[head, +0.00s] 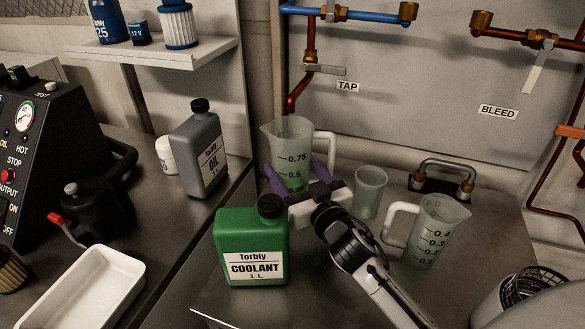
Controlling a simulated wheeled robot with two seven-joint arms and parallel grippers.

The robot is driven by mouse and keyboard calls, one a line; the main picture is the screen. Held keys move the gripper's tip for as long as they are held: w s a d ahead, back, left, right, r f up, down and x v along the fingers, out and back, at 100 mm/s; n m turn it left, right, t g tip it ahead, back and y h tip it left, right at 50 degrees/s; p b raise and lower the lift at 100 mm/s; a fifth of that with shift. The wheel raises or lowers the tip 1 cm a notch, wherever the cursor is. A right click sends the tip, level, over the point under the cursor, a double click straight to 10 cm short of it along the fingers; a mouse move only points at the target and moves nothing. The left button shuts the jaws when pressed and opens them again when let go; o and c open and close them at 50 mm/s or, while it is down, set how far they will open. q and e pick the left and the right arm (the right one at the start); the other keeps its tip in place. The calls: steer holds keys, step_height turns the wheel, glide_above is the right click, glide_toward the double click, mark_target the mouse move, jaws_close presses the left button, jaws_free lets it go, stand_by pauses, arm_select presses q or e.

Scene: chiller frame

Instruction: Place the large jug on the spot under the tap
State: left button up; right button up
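The large jug (290,146), translucent with a 0.75 mark and a handle on its right, stands upright at the back of the bench. Its rim is just below the copper outlet of the tap (296,95) in the picture. My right gripper (300,174) comes in from the lower right, in front of the jug. Its purple fingers are spread wide, one by the jug's left side and one overlapping the handle. I cannot tell whether they touch it. The jug's base and the spot under it are hidden. My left gripper is not in view.
A green coolant bottle (250,245) stands left of my wrist. A small cup (369,192) and a smaller jug (437,232) stand to the right. A grey oil bottle (200,155) and white tray (85,290) are on the left counter. The front right bench is partly clear.

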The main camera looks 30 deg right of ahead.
steer(key=shift+f, duration=0.3)
steer(key=o, duration=1.4)
steer(key=shift+s+f, duration=0.1)
steer(key=shift+f, duration=0.15)
steer(key=shift+c, duration=0.2)
steer(key=shift+a, duration=0.1)
steer(key=shift+r+p, duration=0.5)
steer(key=shift+r, duration=0.1)
steer(key=s+b, duration=0.1)
steer(key=s, duration=1)
steer(key=shift+s+a+r, duration=0.25)
steer(key=shift+s, duration=0.15)
